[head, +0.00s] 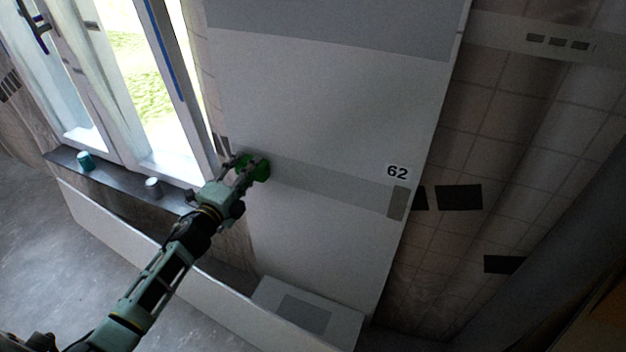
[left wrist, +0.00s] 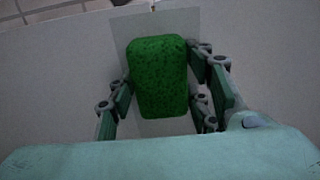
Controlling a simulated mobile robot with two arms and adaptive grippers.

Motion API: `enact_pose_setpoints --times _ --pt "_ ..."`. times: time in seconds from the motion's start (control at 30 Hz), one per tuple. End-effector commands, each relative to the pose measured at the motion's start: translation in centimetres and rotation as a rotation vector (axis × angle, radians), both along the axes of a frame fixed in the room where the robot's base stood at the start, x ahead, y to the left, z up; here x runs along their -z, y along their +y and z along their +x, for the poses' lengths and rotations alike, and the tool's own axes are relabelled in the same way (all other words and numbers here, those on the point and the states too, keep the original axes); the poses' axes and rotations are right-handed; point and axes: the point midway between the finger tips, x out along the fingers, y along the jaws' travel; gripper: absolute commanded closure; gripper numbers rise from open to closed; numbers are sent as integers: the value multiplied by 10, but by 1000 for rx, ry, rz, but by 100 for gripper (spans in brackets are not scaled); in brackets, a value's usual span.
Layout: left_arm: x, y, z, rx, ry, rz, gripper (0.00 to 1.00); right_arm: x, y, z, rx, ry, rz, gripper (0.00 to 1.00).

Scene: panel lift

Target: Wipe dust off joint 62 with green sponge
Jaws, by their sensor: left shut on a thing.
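My left gripper (head: 242,168) is shut on the green sponge (head: 260,170). In the left wrist view the sponge (left wrist: 160,76) sits between the finger pads of the left gripper (left wrist: 165,88). The sponge is at the left end of a grey joint strip (head: 330,188) that crosses the pale wall panel; whether it touches cannot be told. A "62" label (head: 397,172) is above the strip's right end. A darker grey patch (head: 397,203) lies at that right end. My right gripper is out of view.
A window with a dark sill (head: 115,178) is at the left. A teal cup (head: 85,160) and a white cup (head: 153,187) stand on the sill. A white box (head: 345,318) with a grey top patch is below the panel. Tiled wall (head: 440,240) is at the right.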

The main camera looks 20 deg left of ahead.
Motion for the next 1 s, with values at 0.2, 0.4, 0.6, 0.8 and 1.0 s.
enact_pose_setpoints --times 0.2,0.4,0.6,0.8,1.0 --pt "0 16 2 0 -2 3 81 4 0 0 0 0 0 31" --pt "1 41 5 -1 -1 3 81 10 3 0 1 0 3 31" --pt "0 58 8 0 -1 2 81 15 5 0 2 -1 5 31" --pt "-1 60 8 0 -2 -1 81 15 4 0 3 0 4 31" --pt "-1 61 5 -1 -1 -1 81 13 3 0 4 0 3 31"
